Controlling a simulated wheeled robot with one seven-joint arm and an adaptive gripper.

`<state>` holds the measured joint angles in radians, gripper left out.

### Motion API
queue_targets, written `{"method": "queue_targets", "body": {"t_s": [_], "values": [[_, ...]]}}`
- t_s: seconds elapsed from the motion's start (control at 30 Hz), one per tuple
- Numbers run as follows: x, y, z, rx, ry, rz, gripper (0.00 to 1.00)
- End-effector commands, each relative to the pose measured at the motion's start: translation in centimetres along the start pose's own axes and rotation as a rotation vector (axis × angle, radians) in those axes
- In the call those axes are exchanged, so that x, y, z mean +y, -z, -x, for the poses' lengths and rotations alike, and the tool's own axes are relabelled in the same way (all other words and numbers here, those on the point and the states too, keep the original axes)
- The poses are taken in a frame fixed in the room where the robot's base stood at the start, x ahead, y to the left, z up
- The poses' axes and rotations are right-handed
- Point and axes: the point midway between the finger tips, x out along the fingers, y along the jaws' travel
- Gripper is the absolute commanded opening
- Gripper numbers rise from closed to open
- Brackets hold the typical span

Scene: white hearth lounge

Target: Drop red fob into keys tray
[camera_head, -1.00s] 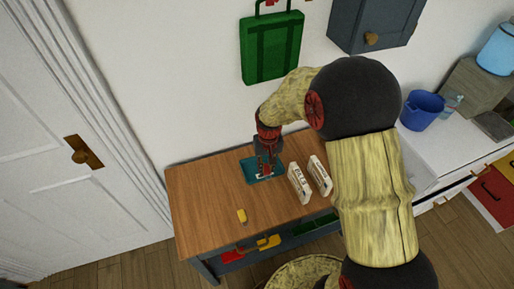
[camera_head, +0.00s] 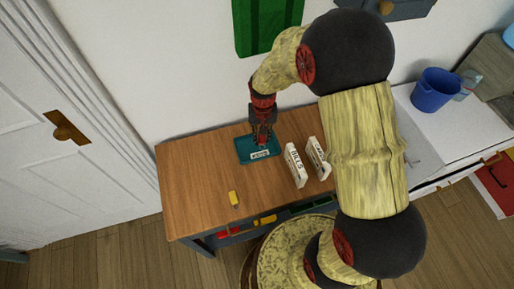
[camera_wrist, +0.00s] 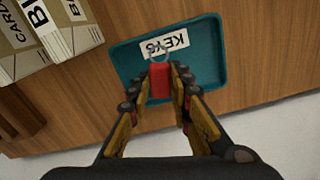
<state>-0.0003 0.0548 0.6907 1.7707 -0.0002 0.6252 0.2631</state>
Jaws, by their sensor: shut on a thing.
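The red fob (camera_wrist: 160,84) with a metal ring is held between the fingertips of my gripper (camera_wrist: 158,86) in the wrist view. My gripper (camera_head: 262,142) is shut on it and points down over the teal keys tray (camera_wrist: 207,62). The tray carries a white KEYS label (camera_wrist: 165,43). In the head view the tray (camera_head: 243,152) lies on the wooden table, partly hidden by my gripper. The fob is over the tray's area; its exact height above the tray floor is hard to tell.
Two white boxes, one marked BILLS (camera_head: 295,165) and another (camera_head: 318,158), stand right of the tray. A yellow object (camera_head: 234,198) lies near the table's front edge. The wooden table top (camera_head: 190,180) is clear at left. A blue bucket (camera_head: 435,90) stands on the white counter at right.

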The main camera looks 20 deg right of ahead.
Motion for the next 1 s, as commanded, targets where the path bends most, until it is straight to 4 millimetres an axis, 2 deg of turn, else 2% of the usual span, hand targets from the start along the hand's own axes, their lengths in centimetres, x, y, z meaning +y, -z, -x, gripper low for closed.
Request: {"method": "queue_targets", "body": {"t_s": [0.03, 0.2, 0.5, 0.53, 0.9, 1.0], "values": [[0.0, 0.0, -1.0, -0.001, 0.0, 0.0, 0.01], [0.0, 0.0, -2.3, 0.0, 0.0, 0.0, 0.01], [0.0, 0.0, -2.5, 0.0, 0.0, 0.0, 0.01], [0.0, 0.0, -2.5, 0.0, 0.0, 0.0, 0.21], [0.0, 0.0, -2.5, 0.0, 0.0, 0.0, 0.42], [0.0, 0.0, -2.5, 0.0, 0.0, 0.0, 0.42]]}}
